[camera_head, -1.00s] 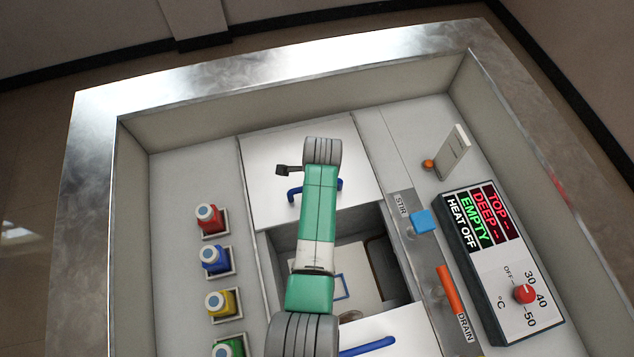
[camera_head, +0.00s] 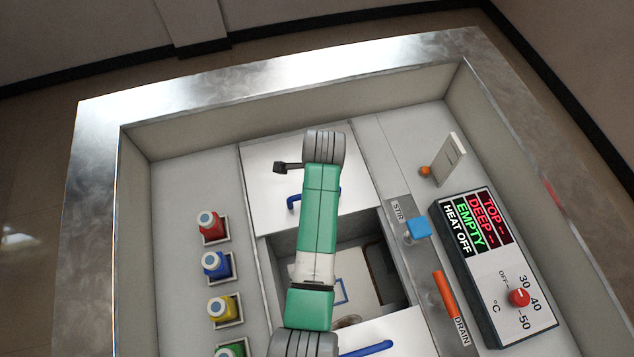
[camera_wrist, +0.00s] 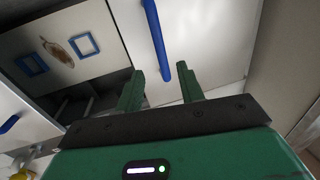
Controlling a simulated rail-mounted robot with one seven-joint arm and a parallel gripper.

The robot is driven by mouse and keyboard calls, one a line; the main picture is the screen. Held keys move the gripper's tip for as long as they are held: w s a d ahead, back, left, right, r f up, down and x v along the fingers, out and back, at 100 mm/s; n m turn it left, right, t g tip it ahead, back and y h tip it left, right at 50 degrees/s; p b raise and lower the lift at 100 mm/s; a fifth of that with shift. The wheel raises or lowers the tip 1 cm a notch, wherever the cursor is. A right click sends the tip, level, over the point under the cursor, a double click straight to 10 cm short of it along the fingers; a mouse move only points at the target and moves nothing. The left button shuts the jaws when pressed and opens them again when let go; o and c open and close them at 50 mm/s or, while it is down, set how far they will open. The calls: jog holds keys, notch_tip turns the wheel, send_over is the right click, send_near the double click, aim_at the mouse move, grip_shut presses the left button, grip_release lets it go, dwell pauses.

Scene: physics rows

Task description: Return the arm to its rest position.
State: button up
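My gripper (camera_wrist: 160,84) shows in the wrist view with its two green fingers apart and nothing between them. A white lid with a blue bar handle (camera_wrist: 158,40) lies beyond the fingers, and I cannot tell how far off it is. In the head view my green and grey arm stretches up the picture over an open basin (camera_head: 360,300). My gripper is hidden there, behind or below the arm. A blue handle (camera_head: 292,201) on the far white lid (camera_head: 265,200) is partly covered by the arm.
Red (camera_head: 211,227), blue (camera_head: 215,264), yellow (camera_head: 222,309) and green bottles stand at left. At right are a blue stir control (camera_head: 418,228), an orange drain lever (camera_head: 445,294), an upright white plate (camera_head: 450,158) and a panel with a red knob (camera_head: 519,298). A metal rim (camera_head: 270,75) surrounds everything.

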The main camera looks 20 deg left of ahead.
dwell(0.5)
jog(key=w+d+r+n+t, duration=0.25)
jog(key=r+t, duration=0.35)
jog(key=r, duration=0.9)
jog(key=w+d+r+n+t, duration=0.25)
jog(key=w+r+t, duration=0.2)
jog(key=r, duration=0.95)
jog(key=s+d+r+n+t, duration=0.2)
jog(key=s+r+t, duration=0.2)
jog(key=s+r, duration=0.45)
jog(key=s+d+r+n+t+h, duration=0.15)
jog(key=s+r+t, duration=0.35)
jog(key=r, duration=0.7)
jog(key=s+d+r+n+t, duration=0.3)
jog(key=s+r+t, duration=0.1)
jog(key=s+r, duration=0.55)
notch_tip(320, 180, up, 21)
jog(key=p, duration=2)
jog(key=shift+w+f+y, duration=0.15)
jog(key=shift+w+y, duration=0.15)
jog(key=shift+y, duration=0.05)
jog(key=shift+a, duration=0.1)
